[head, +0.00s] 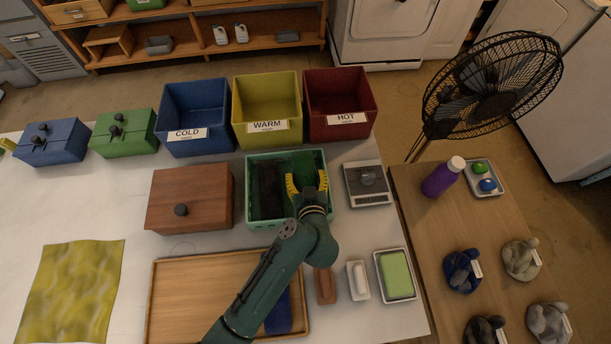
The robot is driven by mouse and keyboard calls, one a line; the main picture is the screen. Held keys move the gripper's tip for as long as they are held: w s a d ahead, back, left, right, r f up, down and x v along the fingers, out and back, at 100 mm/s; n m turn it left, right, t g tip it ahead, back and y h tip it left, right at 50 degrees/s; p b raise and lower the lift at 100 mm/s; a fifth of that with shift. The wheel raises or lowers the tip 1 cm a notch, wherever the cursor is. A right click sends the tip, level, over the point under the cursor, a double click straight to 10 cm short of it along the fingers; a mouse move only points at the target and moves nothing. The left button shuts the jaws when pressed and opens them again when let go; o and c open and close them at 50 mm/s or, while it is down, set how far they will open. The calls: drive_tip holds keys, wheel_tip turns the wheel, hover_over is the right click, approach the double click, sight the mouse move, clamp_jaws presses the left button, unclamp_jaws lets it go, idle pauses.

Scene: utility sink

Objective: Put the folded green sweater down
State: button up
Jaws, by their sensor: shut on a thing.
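The folded green sweater (302,163) is at the right side of a green crate (262,223), partly hidden by my gripper. My gripper (307,180), with yellow fingers, points down over the crate's right half and is shut on the sweater. A dark folded item (268,188) lies in the crate's left half. I cannot tell whether the sweater touches the crate floor.
Blue COLD (196,113), yellow WARM (267,107) and red HOT (340,107) bins stand behind the crate. A brown lidded box (189,194) is left of it, a scale (368,184) right. A wooden tray (185,306) lies in front, under my arm.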

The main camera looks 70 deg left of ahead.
drive_tip(key=shift+f+b, duration=0.45)
drive_tip(key=shift+b, duration=0.05)
drive_tip(key=shift+f, duration=0.15)
drive_tip(key=o, duration=1.3)
